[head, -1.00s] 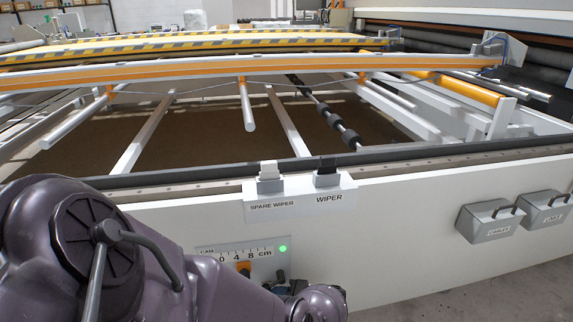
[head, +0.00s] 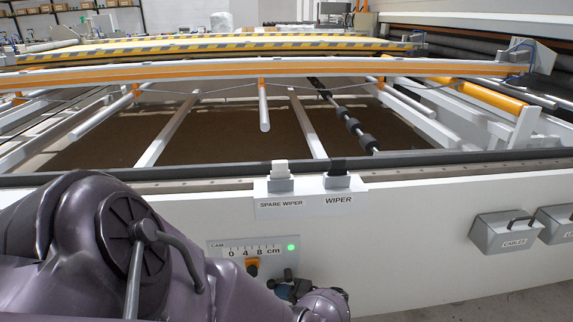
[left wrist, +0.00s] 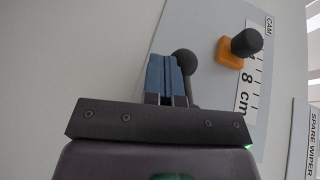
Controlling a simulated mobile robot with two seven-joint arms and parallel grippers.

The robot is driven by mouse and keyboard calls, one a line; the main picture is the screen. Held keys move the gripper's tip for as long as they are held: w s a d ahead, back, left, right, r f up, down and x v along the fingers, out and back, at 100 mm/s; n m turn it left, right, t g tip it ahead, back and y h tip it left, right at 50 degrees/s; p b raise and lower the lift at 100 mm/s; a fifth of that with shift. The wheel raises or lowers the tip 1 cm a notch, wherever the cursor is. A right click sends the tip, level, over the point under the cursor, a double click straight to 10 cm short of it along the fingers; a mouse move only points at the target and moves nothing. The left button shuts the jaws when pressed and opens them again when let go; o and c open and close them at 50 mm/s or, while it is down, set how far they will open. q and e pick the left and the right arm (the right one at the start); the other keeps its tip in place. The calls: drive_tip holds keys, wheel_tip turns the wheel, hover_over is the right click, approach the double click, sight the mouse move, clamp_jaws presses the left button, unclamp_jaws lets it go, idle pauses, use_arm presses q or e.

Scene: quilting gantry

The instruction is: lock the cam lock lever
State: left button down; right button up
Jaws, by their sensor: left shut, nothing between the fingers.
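The CAM panel (head: 219,254) on the white side wall carries a 0-4-8 cm scale, an orange pointer (head: 252,265) and a lit green lamp. In the left wrist view the orange pointer (left wrist: 230,53) has a black knob. The cam lock lever (left wrist: 186,63) shows there as a dark ball-ended handle; its lower part is hidden behind my gripper. My left gripper (left wrist: 165,72) is shut and empty, its blue fingers right beside the lever's ball; I cannot tell if they touch. In the head view my left gripper (head: 283,290) is small and partly hidden at the panel's lower right.
Above the panel, a bracket holds the spare wiper (head: 281,175) and the wiper (head: 338,172). Grey bins, one marked CABLES (head: 504,237), hang on the wall to the right. The wall between panel and bins is clear.

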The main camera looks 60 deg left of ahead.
use_arm(q)
drive_tip(key=shift+s+a+r, duration=0.1)
drive_tip(key=shift+s, duration=0.1)
use_arm(e)
drive_tip(key=shift+d, duration=0.35)
use_arm(q)
drive_tip(key=shift+y, duration=0.3)
use_arm(e)
drive_tip(key=shift+w, duration=0.1)
use_arm(q)
drive_tip(key=shift+s+a+r+m+g+y+b, duration=0.15)
drive_tip(key=shift+s+r+m+g+y+b, duration=0.2)
drive_tip(key=shift+m+g+y+b, duration=0.45)
use_arm(e)
drive_tip(key=shift+w+d+f, duration=0.1)
drive_tip(key=shift+d, duration=0.1)
use_arm(q)
drive_tip(key=shift+r+g, duration=0.1)
drive_tip(key=shift+g, duration=0.2)
